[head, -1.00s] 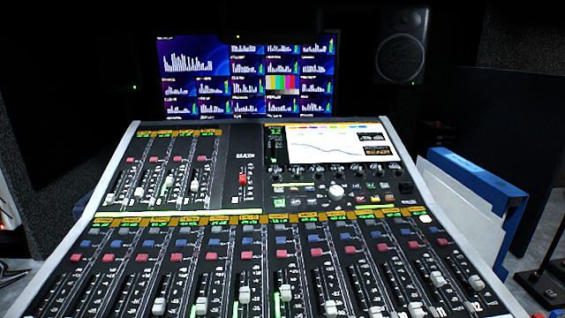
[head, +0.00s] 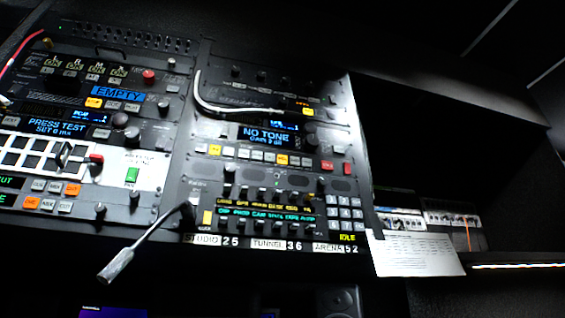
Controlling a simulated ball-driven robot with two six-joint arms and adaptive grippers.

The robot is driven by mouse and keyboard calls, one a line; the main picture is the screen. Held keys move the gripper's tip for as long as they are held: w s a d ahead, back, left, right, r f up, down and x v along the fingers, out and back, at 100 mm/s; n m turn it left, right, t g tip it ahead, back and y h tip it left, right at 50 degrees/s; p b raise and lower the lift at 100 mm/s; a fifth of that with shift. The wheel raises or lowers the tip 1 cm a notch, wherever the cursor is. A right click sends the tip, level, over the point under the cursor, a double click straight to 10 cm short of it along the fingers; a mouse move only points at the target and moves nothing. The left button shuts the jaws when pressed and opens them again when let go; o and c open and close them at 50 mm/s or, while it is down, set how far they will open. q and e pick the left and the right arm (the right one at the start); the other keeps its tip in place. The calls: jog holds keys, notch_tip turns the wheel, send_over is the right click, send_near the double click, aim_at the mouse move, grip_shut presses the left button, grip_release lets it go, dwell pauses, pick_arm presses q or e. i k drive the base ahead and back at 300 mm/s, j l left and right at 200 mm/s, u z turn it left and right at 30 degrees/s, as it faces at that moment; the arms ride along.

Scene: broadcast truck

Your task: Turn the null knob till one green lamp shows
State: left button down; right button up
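Racked panels fill the left and middle of the head view, seen tilted. I cannot tell which knob is the null knob, as the small labels are not readable. Candidates include a dark knob (head: 310,140) right of the display reading "NO TONE" (head: 268,136), and a knob (head: 120,119) right of the display reading "PRESS TEST" (head: 58,125). A lit green button (head: 131,175) shows on the left panel; I cannot make out a separate row of null lamps. Neither of my grippers is in view.
A gooseneck microphone (head: 140,250) juts out below the panels. A pale curved gooseneck (head: 215,107) crosses the upper middle unit. A red cable (head: 25,50) hangs at upper left. A white paper sheet (head: 415,254) hangs right of the rack, below a dark recess.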

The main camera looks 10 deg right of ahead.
aim_at(282, 104)
jog(key=k+l+u, duration=0.45)
jog(key=k+u, duration=0.65)
jog(key=k+l, duration=0.05)
jog(key=k, duration=0.05)
